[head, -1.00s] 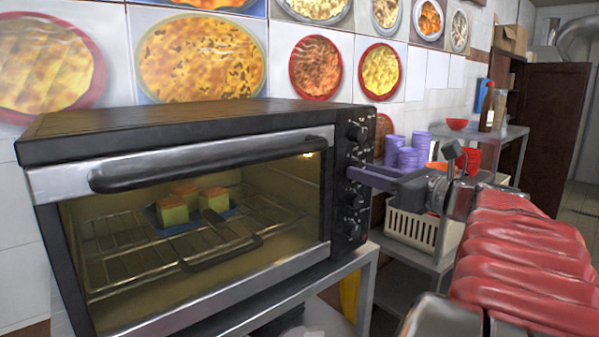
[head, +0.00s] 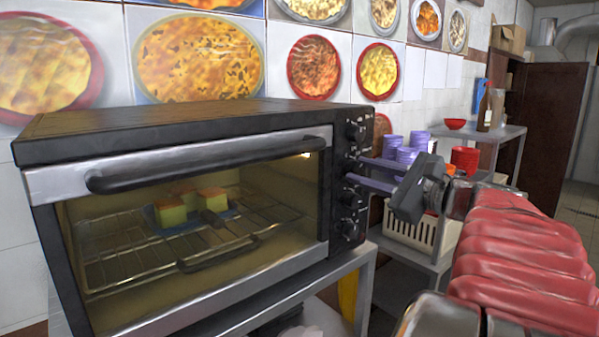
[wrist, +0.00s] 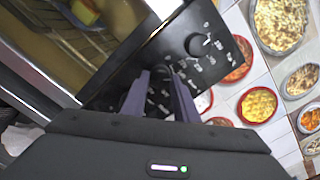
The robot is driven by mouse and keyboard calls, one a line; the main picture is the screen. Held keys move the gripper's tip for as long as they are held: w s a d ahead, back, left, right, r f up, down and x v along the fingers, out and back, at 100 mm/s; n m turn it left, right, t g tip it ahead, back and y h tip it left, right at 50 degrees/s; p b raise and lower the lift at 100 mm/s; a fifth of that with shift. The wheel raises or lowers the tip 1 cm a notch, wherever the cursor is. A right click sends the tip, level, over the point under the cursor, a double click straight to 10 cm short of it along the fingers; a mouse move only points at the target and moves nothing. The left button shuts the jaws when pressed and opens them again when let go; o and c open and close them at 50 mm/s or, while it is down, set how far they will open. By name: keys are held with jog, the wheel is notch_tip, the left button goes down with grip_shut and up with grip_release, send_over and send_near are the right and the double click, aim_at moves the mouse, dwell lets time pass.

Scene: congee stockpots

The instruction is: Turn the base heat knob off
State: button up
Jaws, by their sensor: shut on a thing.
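The toaster oven (head: 190,140) has a black control panel on its right side with a column of dark knobs. The labels are too small to read, so I cannot tell which knob is base heat.
The oven's glass door is shut, with yellow-sided cubes (head: 171,213) on a tray inside. It stands on a metal table (head: 362,300). Behind my arm are purple cups (head: 393,145), a white basket (head: 400,228) and a shelf with a bottle (head: 486,110).

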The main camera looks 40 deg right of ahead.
jog(key=n, duration=0.4)
jog(key=shift+n, duration=0.4)
jog(key=shift+f+n, duration=0.1)
jog(key=shift+n, duration=1.6)
jog(key=o, duration=1.1)
jog(key=shift+c, duration=0.2)
jog(key=shift+s, duration=0.1)
jog(key=s+d, duration=0.1)
jog(key=s, duration=1.2)
jog(key=shift+s, duration=0.3)
jog(key=shift+d, duration=0.1)
